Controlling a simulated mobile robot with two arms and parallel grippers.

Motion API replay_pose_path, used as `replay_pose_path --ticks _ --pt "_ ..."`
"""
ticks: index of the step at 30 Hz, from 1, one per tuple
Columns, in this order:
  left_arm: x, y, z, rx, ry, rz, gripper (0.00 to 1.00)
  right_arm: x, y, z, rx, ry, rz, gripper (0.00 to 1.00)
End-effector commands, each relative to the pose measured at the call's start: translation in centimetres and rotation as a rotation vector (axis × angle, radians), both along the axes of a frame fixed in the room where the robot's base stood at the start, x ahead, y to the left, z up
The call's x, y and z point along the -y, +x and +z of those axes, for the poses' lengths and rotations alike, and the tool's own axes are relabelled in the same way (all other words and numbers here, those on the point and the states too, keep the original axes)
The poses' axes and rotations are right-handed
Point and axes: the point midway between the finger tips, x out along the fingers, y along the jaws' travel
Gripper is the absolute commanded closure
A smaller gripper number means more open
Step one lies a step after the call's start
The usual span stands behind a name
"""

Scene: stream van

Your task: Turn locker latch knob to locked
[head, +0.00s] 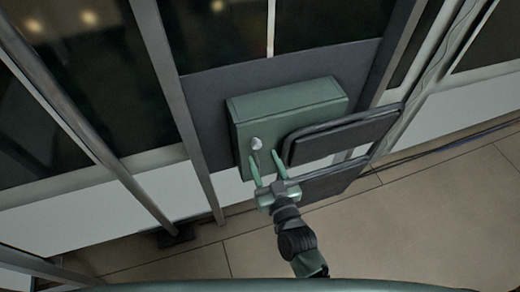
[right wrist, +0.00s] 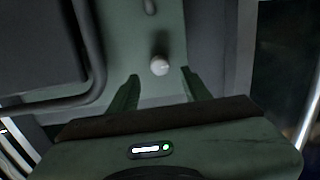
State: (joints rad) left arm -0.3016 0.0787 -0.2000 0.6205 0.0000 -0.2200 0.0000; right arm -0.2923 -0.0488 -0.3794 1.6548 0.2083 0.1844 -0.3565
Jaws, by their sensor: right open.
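The green locker (head: 285,105) is a box mounted on a dark panel in the head view. Its latch knob (head: 257,143) is small, round and silvery, on the left part of the locker's front face. In the right wrist view a pale round knob end (right wrist: 159,66) lies just beyond and between the fingertips. My right gripper (head: 264,156) is open, its two green fingers pointing at the locker front just below the knob. It also shows in the right wrist view (right wrist: 160,76), empty between the fingers. I cannot tell whether either finger touches the knob. My left gripper is out of view.
A dark padded panel with a tubular frame (head: 345,138) stands close to the right of the knob and my right gripper. A second dark panel (head: 333,180) is below it. Metal posts (head: 180,110) rise left of the locker. The tiled floor (head: 400,215) is clear.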

Motion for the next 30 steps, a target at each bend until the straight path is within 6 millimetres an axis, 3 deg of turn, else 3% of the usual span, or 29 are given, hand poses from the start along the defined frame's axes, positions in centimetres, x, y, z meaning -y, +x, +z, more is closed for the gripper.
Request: replay_pose_path --ticks 3,9,18,24,30 --pt "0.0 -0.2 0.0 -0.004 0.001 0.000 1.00 -0.6 2.0 0.1 0.001 0.000 0.000 0.52" --pt "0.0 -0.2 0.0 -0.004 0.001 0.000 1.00 -1.2 3.7 0.0 -0.001 0.000 0.000 0.52" --pt "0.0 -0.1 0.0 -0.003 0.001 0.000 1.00 -1.3 4.0 -0.1 -0.003 -0.001 0.000 0.52" --pt "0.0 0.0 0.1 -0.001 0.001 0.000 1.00 -1.3 4.0 -0.1 -0.003 -0.001 0.000 1.00" --pt "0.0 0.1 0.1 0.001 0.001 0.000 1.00 -1.2 4.0 -0.1 -0.005 0.005 0.000 1.00"
